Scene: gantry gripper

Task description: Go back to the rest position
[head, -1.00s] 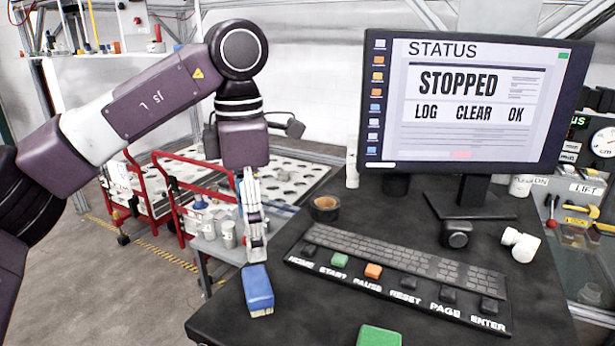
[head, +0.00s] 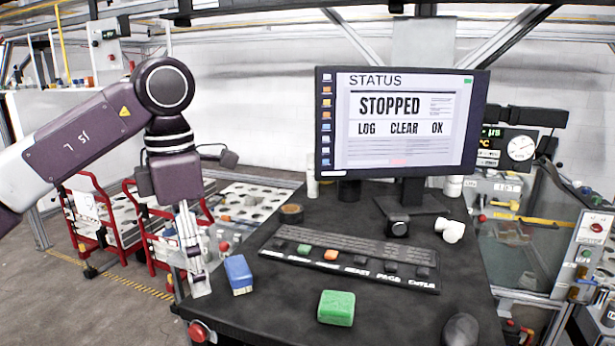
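My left gripper (head: 190,262) hangs pointing down at the left edge of the black desk (head: 270,318), just left of a blue block (head: 238,274). A small gap shows between the fingers and the block. The fingers look close together, but I cannot tell whether they are fully shut; nothing shows between them. My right gripper is not in view.
A green block (head: 336,308) and a dark mouse (head: 461,330) lie at the desk's front. A key panel (head: 345,262) and a monitor (head: 400,122) reading STOPPED stand behind. Red carts (head: 95,225) stand left. A red button (head: 198,331) is on the desk's front edge.

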